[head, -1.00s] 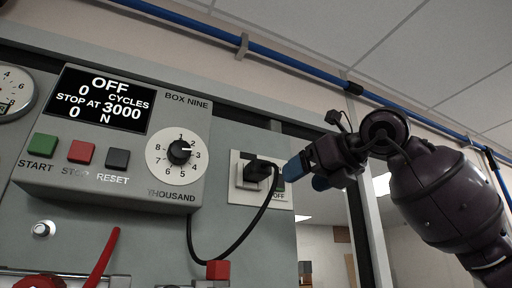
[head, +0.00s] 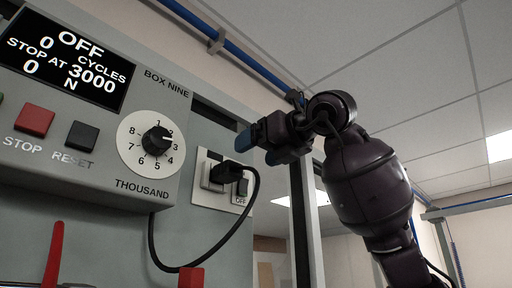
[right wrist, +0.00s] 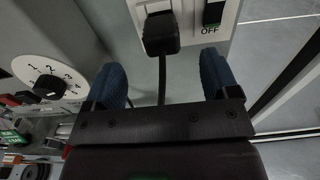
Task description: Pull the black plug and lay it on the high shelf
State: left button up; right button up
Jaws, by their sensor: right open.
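The black plug (head: 226,171) sits in the white socket plate (head: 205,192) on the grey panel, with its black cord looping down and left. It also shows in the right wrist view (right wrist: 160,32), with the cord running down between my fingers. My right gripper (head: 254,146) is in front of the socket, just up and right of the plug in the head view. In the right wrist view its blue fingertips (right wrist: 162,82) are wide apart, one on each side of the cord, and hold nothing. My left gripper is not in view. I cannot make out the high shelf.
A box with a screen (head: 65,58), a stop button (head: 35,119), a reset button (head: 82,136) and a numbered dial (head: 157,140) stands left of the socket. A black switch (head: 242,187) marked OFF is beside the plug. A blue pipe (head: 240,54) runs above.

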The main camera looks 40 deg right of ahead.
aim_at(237, 163)
jog(key=w, duration=0.3)
jog(key=w+p, duration=0.1)
jog(key=w, duration=0.1)
jog(key=w+p, duration=0.1)
jog(key=w, duration=0.2)
jog(key=shift+w+a+f, duration=0.25)
jog(key=shift+w+a, duration=0.1)
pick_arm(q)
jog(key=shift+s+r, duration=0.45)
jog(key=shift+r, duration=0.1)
pick_arm(e)
jog(key=shift+w+a, duration=0.1)
jog(key=shift+w, duration=0.6)
jog(key=c, duration=1.1)
jog(key=shift+s, duration=0.1)
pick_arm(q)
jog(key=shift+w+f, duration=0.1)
pick_arm(e)
jog(key=shift+s+f, duration=0.1)
jog(key=shift+s, duration=0.1)
jog(key=shift+s, duration=0.7)
pick_arm(q)
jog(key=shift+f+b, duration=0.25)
jog(key=shift+b, duration=0.1)
pick_arm(e)
jog(key=shift+s, duration=0.15)
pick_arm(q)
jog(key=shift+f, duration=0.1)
pick_arm(e)
jog(key=shift+s, duration=0.2)
